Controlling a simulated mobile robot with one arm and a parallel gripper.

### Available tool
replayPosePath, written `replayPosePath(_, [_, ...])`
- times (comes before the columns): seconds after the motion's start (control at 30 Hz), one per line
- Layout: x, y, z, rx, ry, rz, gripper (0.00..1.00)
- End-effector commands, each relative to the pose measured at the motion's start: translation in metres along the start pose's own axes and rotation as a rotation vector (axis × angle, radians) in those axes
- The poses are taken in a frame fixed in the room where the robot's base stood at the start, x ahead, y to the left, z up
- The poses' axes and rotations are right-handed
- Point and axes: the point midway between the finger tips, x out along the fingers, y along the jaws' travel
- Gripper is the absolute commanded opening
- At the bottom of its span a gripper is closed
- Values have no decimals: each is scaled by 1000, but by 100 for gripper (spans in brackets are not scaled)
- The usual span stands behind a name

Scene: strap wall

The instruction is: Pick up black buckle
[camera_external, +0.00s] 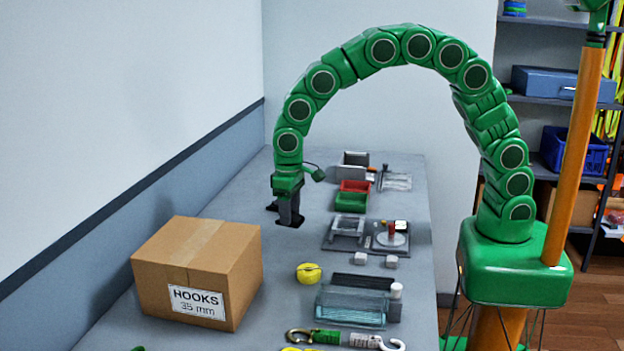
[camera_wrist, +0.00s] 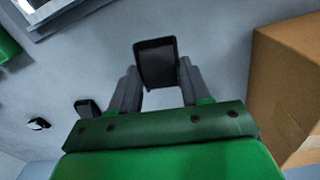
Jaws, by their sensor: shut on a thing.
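My gripper (camera_external: 289,212) points down over the grey bench, low near its surface, behind the cardboard box. In the wrist view the two grey fingers of my gripper (camera_wrist: 158,80) are shut on a black buckle (camera_wrist: 157,58), a dark framed piece between their tips. In the external view the buckle is hard to tell from the dark fingers. I cannot tell whether it touches the bench. Another dark piece (camera_wrist: 87,108) lies to the left of the fingers in the wrist view, with a smaller black and white piece (camera_wrist: 38,124) farther left.
The cardboard box (camera_external: 196,262) labelled HOOKS stands in front; it shows close on the right in the wrist view (camera_wrist: 290,85). Red (camera_external: 355,186) and green (camera_external: 351,202) bins and a grey tray (camera_external: 335,243) lie to the right.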

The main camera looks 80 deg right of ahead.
Motion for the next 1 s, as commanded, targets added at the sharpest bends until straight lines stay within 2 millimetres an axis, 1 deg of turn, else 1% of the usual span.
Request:
replayPosePath(0.03, [-7, 2, 5, 0, 2, 0, 15])
replayPosePath(0.1, [-15, 6, 13, 0, 1, 0, 15])
replayPosePath(0.5, [-36, 28, 60, 1, 0, 0, 15])
replayPosePath(0.6, [-41, 32, 70, 1, 1, -1, 15])
replayPosePath(0.8, [-48, 38, 84, 1, 1, -1, 15])
replayPosePath(1.0, [-52, 38, 89, -1, 0, 0, 15])
